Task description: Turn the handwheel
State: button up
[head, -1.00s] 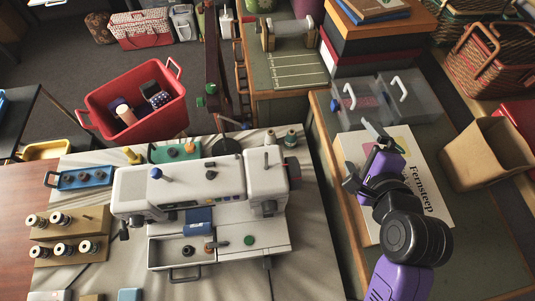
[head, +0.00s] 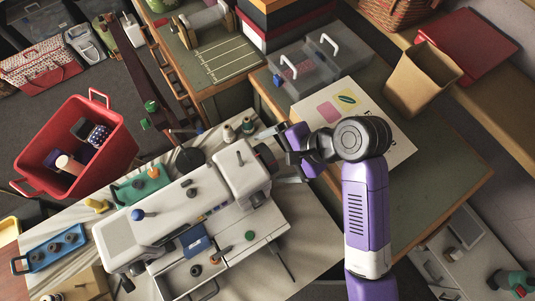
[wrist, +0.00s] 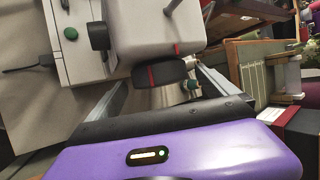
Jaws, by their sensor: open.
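The white sewing machine (head: 190,208) stands on a cloth-covered table in the head view. Its dark handwheel (head: 266,159) is at the right end of the machine. In the wrist view the black handwheel (wrist: 165,74) with a red mark sits on the end of the white housing. My gripper (head: 279,156) is open beside that end of the machine. In the wrist view the gripper's fingers (wrist: 161,82) are spread on either side of the wheel. I cannot tell whether they touch it.
Thread spools (head: 238,129) stand just behind the handwheel. A white printed box (head: 390,145) lies on the green side table, under my arm. A clear case (head: 305,70) sits behind it. A red basket (head: 110,135) stands left of the machine.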

jog(key=shift+x, duration=1.25)
jog(key=c, duration=1.4)
